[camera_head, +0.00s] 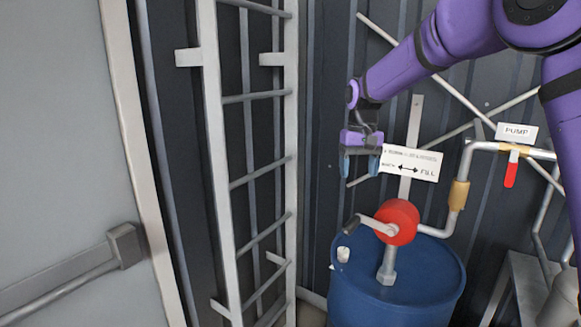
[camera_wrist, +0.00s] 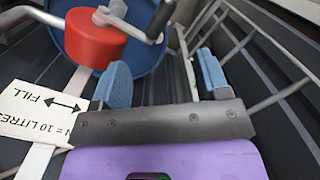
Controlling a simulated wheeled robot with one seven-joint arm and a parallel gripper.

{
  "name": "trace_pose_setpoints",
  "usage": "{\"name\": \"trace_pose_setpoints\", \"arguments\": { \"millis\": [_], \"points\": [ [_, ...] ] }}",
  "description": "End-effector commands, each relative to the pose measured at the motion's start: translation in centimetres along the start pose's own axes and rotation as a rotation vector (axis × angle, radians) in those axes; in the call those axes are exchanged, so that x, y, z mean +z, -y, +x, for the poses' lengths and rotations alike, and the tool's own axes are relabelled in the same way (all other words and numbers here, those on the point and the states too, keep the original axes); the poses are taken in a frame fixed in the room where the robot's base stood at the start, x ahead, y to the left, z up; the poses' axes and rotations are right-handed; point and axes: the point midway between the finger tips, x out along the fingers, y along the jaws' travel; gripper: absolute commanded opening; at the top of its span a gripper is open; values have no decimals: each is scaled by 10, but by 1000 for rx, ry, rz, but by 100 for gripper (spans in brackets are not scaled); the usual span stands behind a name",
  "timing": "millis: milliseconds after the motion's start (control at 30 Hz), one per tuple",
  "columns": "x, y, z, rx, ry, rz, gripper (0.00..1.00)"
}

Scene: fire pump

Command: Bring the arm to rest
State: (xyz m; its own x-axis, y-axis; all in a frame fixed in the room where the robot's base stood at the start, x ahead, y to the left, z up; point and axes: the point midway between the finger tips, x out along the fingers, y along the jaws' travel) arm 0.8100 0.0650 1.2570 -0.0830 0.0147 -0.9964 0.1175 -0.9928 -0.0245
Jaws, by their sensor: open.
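My purple arm reaches in from the upper right in the head view. My gripper (camera_head: 360,165) hangs in the air with its blue-padded fingers pointing down, left of the white sign and above the blue barrel. In the wrist view my gripper (camera_wrist: 163,78) shows its two fingers spread wide with nothing between them. The red pump (camera_head: 397,222) with its crank handle (camera_head: 362,226) stands on the blue barrel (camera_head: 420,285). The red pump (camera_wrist: 93,40) also shows beyond the left finger in the wrist view. The gripper appears apart from pump and crank.
A white sign (camera_head: 409,163) with a FILL arrow is fixed close to the gripper's right. A metal ladder (camera_head: 220,150) stands left of it. A pipe (camera_head: 465,165) with a red valve lever (camera_head: 511,174) runs right, below a PUMP label (camera_head: 517,132). A grey door (camera_head: 60,130) is far left.

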Motion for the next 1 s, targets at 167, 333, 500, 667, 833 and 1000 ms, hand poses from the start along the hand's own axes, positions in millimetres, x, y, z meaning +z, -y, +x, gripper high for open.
{"name": "trace_pose_setpoints", "arguments": {
  "millis": [167, 333, 500, 667, 833, 1000],
  "points": [
    [53, -21, -38, -3, -76, 16, 69],
    [104, -37, -63, -3, -144, 31, 69],
    [157, -51, -78, 0, -211, 44, 69],
    [207, -62, -85, 4, -276, 58, 69],
    [259, -72, -83, 11, -344, 73, 69],
    [310, -79, -73, 20, -411, 87, 69]
  ]
}}
